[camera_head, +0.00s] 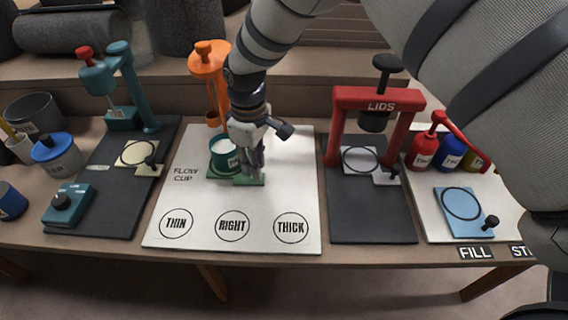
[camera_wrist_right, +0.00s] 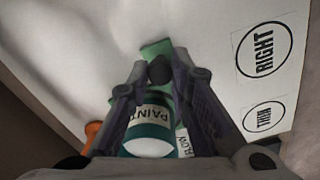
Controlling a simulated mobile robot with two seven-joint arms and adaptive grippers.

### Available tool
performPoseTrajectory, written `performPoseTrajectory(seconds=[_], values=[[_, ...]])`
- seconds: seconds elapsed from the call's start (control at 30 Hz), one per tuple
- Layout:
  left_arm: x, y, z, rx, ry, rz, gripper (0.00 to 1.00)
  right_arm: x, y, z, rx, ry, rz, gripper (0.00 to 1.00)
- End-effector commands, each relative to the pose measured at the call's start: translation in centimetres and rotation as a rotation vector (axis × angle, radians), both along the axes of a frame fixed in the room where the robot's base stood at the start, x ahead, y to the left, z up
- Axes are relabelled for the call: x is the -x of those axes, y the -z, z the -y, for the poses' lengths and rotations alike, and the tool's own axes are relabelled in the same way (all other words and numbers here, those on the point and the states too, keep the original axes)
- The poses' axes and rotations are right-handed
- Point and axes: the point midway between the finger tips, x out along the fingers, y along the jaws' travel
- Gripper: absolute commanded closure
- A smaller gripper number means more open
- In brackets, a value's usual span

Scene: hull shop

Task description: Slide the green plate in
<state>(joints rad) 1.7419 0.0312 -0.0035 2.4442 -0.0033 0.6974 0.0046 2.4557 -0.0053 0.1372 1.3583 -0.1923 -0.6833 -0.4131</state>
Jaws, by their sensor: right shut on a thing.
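The green plate (camera_head: 250,181) lies on the white flow cup board (camera_head: 272,152), in front of the orange flow cup stand (camera_head: 208,69). A teal paint can (camera_head: 223,155) stands at the plate's rear left part, near the stand's foot. My right gripper (camera_head: 249,168) is low over the plate's right end. In the right wrist view it (camera_wrist_right: 160,76) is shut on the plate's dark knob (camera_wrist_right: 160,70), with the green plate (camera_wrist_right: 155,48) showing beyond it and the can (camera_wrist_right: 150,132) between the fingers. My left gripper is not in view.
THIN, RIGHT and THICK circles (camera_head: 232,225) mark the clear front of the board. A teal press (camera_head: 130,80) stands left; a red LIDS frame (camera_head: 378,105) stands right.

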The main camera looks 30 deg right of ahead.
Motion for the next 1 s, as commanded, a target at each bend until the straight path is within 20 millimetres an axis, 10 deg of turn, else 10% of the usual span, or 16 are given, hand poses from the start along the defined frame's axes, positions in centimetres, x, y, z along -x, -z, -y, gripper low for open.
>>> performPoseTrajectory(seconds=[0.43,0.47,0.53,1.0], values=[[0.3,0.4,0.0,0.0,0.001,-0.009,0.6,-0.8,0.0,-1.6,-0.006,0.0,0.003,1.0],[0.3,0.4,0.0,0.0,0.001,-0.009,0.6,-0.8,0.0,-1.6,-0.006,0.0,0.003,0.77],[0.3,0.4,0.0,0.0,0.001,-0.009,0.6,-0.8,0.0,-1.6,-0.006,0.0,0.003,0.61],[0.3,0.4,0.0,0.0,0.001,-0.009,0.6,-0.9,-3.2,-1.4,-0.002,0.001,0.005,0.6]])
